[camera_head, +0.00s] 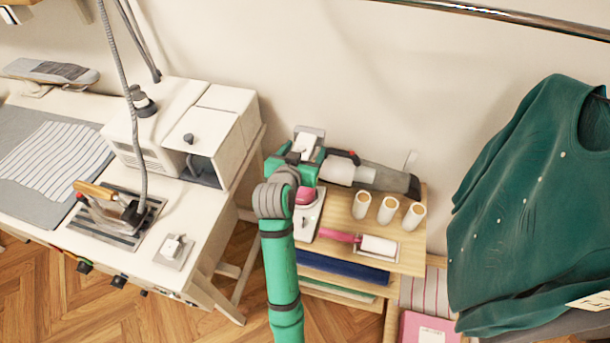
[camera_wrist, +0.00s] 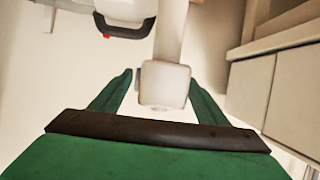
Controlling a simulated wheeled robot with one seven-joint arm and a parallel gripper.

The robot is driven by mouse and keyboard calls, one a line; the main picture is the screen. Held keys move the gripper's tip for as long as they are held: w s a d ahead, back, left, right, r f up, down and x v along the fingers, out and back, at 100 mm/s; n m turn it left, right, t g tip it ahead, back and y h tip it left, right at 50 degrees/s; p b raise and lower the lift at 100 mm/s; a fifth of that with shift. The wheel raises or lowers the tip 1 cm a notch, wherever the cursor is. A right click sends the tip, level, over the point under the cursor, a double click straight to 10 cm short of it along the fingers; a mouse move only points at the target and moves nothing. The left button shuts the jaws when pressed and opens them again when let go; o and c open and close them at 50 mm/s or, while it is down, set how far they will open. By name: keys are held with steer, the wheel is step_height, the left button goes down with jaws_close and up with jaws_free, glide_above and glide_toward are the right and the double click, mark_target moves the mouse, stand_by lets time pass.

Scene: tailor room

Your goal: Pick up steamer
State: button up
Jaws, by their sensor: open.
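A white object with a narrow stem and a blocky end, which looks like the steamer (camera_head: 307,141), stands at the back left of the small wooden shelf. In the wrist view, its blocky end (camera_wrist: 165,86) sits between the two green fingers, with the stem running up the picture. My gripper (camera_head: 299,158) is open around it; it also shows in the wrist view (camera_wrist: 160,77). A small gap shows on the right; the left finger is very near or touching, I cannot tell which. My arm and gripper hide its lower part in the head view.
A grey-and-white handheld appliance (camera_head: 378,178) lies close to the right. A pink-and-white iron (camera_head: 307,217), several white spools (camera_head: 387,209) and a lint roller (camera_head: 378,245) share the shelf (camera_head: 411,257). A white ironing station (camera_head: 158,226) stands left; a green garment (camera_head: 520,220) hangs right.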

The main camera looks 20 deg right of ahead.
steer(key=shift+c, duration=0.5)
jaws_close()
steer(key=shift+r, duration=0.15)
steer(key=shift+r, duration=0.1)
